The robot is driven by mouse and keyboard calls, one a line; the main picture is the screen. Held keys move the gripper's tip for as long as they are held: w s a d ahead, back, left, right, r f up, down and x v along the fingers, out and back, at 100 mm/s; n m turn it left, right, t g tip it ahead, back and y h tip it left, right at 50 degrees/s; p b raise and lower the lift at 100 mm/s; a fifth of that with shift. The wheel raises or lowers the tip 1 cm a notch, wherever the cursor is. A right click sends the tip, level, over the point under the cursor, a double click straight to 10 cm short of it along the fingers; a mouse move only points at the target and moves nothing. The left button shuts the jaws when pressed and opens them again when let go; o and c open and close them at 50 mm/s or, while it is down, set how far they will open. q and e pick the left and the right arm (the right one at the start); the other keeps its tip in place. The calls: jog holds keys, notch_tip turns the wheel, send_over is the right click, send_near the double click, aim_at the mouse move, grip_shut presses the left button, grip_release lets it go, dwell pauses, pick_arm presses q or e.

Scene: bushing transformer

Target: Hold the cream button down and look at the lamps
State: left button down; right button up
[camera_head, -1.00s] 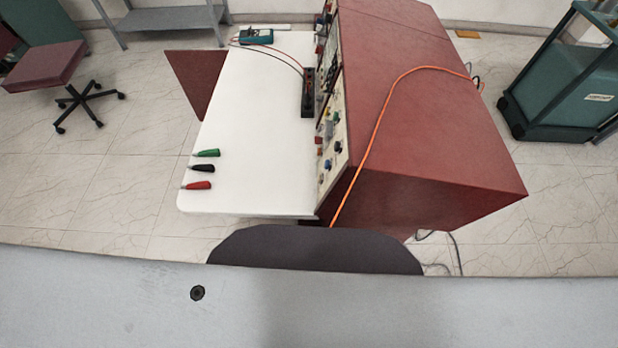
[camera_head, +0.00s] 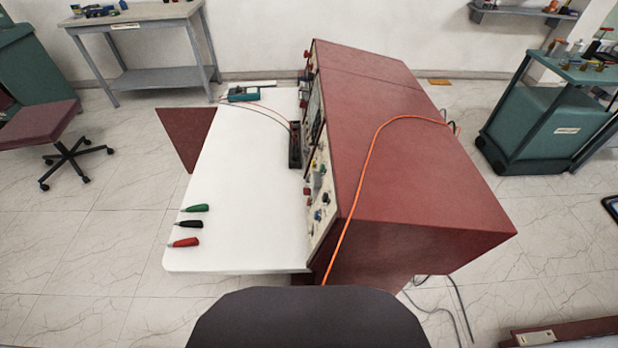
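A dark red console (camera_head: 420,150) stands at the centre right, seen from its side. Its cream front panel (camera_head: 319,199) faces left over a white worktop (camera_head: 245,185) and is seen at a steep angle. The panel carries several small knobs, among them a blue one (camera_head: 317,215) and a red one (camera_head: 307,191). I cannot single out a cream button, and lamps cannot be told apart at this angle. Neither of my grippers is in view.
Green (camera_head: 196,208), black (camera_head: 190,224) and red (camera_head: 185,242) clips lie on the worktop's near left. A teal meter (camera_head: 243,94) with leads lies at its far end. An orange cable (camera_head: 367,160) crosses the console. A chair (camera_head: 45,125), grey table (camera_head: 140,30) and green cart (camera_head: 550,125) stand around.

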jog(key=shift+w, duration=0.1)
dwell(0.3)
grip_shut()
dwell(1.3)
